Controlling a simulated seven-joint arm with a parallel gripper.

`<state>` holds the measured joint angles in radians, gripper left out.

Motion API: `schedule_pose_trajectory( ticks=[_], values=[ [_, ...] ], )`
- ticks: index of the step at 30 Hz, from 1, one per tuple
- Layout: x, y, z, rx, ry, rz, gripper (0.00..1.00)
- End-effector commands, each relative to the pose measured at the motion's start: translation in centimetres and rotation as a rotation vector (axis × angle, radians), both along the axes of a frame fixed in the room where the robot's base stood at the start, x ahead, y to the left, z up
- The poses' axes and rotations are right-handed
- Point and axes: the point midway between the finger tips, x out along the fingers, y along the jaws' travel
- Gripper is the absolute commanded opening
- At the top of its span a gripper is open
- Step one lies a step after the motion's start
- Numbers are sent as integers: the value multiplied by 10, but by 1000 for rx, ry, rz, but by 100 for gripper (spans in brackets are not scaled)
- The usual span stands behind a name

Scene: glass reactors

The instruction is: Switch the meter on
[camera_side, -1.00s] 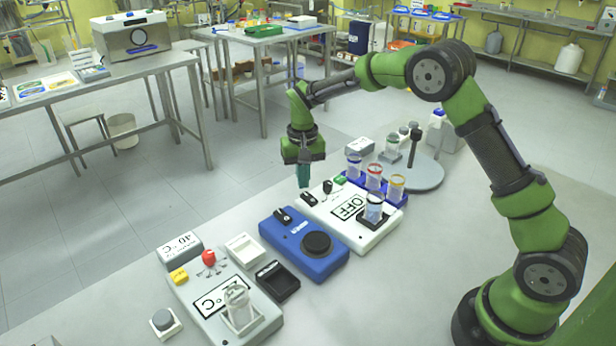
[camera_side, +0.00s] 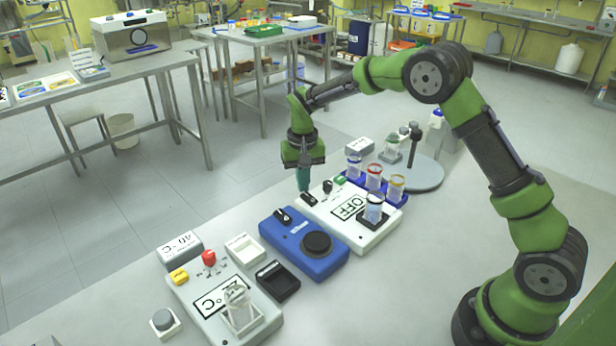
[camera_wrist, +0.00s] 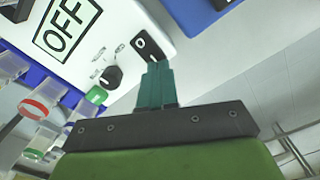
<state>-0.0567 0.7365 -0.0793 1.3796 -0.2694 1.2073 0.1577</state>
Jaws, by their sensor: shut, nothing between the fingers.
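The white meter (camera_side: 352,222) stands on the bench with a display reading OFF, which also shows in the wrist view (camera_wrist: 65,28). A black rocker switch (camera_wrist: 146,46) with a white mark sits at the meter's edge; it shows as a small dark block in the side view (camera_side: 309,200). A black knob (camera_wrist: 112,76) and a green button (camera_wrist: 96,95) are beside it. My gripper (camera_wrist: 156,66) is shut and empty, its teal fingertips right at the rocker switch. Whether they touch it I cannot tell. In the side view my gripper (camera_side: 303,188) points straight down at the switch.
A blue device (camera_side: 303,243) with a black round plate stands left of the meter. A blue rack with capped vials (camera_side: 374,178) is just behind the meter. A grey heater with a beaker (camera_side: 225,305) stands at the front left. Bare bench lies in front.

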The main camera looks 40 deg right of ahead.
Motion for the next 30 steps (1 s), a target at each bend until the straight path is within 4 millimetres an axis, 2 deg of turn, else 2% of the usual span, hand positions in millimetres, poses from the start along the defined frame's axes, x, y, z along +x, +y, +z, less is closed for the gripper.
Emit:
schedule_pose_trajectory(
  ticks=[20, 30],
  values=[
    [-1, 0, -12, 0, 2, 0, 0],
    [0, 0, 12, -1, 1, 1, 0]
  ],
)
